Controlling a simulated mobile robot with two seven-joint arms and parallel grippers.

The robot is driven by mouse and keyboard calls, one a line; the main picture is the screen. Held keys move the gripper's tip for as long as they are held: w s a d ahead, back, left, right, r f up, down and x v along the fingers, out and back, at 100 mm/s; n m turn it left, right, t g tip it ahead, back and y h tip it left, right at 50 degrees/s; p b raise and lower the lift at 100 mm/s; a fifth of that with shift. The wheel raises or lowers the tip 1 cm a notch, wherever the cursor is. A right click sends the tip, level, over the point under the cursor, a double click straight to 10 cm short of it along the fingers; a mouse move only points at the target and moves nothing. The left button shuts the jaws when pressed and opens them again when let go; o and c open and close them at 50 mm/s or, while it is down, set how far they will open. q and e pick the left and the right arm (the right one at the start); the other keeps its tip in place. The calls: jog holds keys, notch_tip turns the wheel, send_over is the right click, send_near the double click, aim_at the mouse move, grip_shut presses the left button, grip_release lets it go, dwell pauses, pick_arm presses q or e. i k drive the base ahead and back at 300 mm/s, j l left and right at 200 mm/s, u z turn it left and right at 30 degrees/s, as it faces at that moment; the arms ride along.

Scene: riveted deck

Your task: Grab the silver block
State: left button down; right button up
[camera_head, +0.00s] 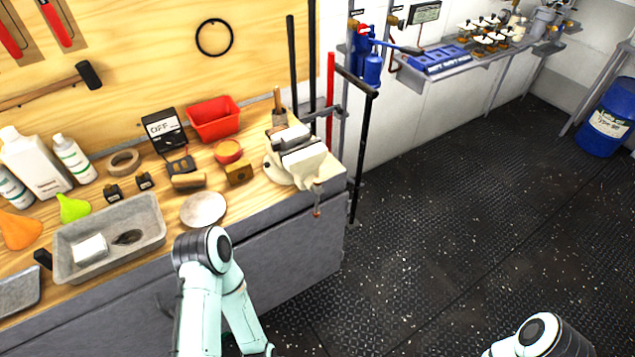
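A pale silver-white block (90,248) lies in the left part of a grey metal tray (152,222) on the wooden workbench. A dark flat item (127,237) lies to its right in the same tray. Another pale, block-like piece (290,137) sits at the top of the vise (300,166); I cannot tell whether it is separate from the vise. My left arm rises in front of the bench, right of the tray, and my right arm shows at the bottom right. Neither gripper is in view.
White bottles (35,163), an orange funnel (18,230) and a green funnel (73,208) stand around the tray. A round pale plate (203,208), a red bin (214,118) and small items crowd the bench (262,203). The dark floor (450,210) right of the bench is clear.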

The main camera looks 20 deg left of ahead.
aim_at(288, 140)
jog(key=i+l, duration=0.3)
jog(key=i+l+u, duration=0.15)
jog(key=u, duration=0.35)
jog(key=i+l+u, duration=0.25)
jog(key=u, duration=0.2)
